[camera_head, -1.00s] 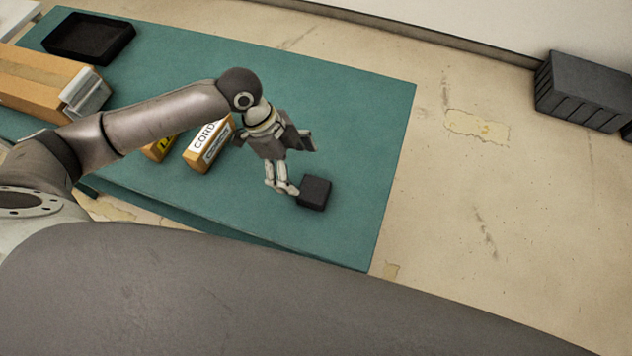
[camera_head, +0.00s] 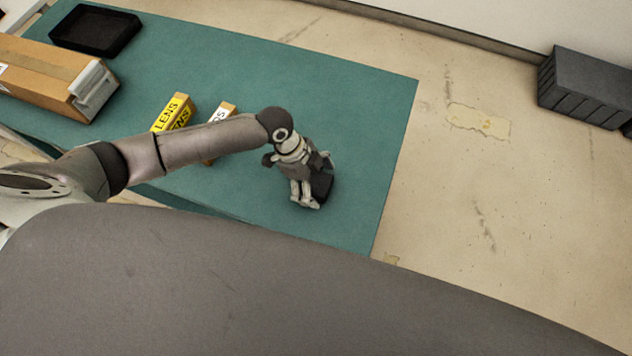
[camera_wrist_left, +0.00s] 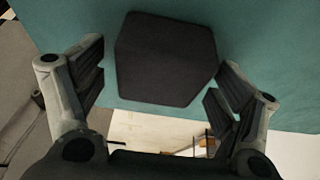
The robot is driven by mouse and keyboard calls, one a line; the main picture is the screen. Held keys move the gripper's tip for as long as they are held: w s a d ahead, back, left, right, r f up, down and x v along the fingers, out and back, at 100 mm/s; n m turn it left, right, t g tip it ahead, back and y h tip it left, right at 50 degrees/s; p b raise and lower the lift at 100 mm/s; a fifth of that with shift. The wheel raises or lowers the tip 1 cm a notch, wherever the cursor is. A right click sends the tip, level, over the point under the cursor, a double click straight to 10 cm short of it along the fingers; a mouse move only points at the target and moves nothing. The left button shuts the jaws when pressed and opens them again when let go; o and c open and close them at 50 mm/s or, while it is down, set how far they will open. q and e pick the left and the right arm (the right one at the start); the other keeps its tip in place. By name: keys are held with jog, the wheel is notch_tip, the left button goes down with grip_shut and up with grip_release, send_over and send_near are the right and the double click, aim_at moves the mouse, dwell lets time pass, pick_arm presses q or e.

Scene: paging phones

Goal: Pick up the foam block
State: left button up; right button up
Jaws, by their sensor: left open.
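The foam block (camera_head: 323,186) is a small dark grey block on the green table, near its right front part. It is partly hidden behind my left gripper (camera_head: 306,204) in the head view. In the left wrist view the foam block (camera_wrist_left: 166,58) lies ahead of and between the two fingers of my left gripper (camera_wrist_left: 160,88). The fingers are spread wide, with a gap visible on each side of the block. I cannot tell how deep the block sits between them. My right gripper does not show.
On the green table (camera_head: 370,110) stand a yellow lens box (camera_head: 172,112), another small box (camera_head: 224,110) partly behind my arm, a large cardboard box (camera_head: 45,75) and a black tray (camera_head: 95,30). A dark crate (camera_head: 585,88) is on the floor at right.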

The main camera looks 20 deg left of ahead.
pick_arm(q)
jog(key=shift+c, duration=0.2)
jog(key=c, duration=0.9)
jog(key=shift+o, duration=0.2)
jog(key=shift+r, duration=0.1)
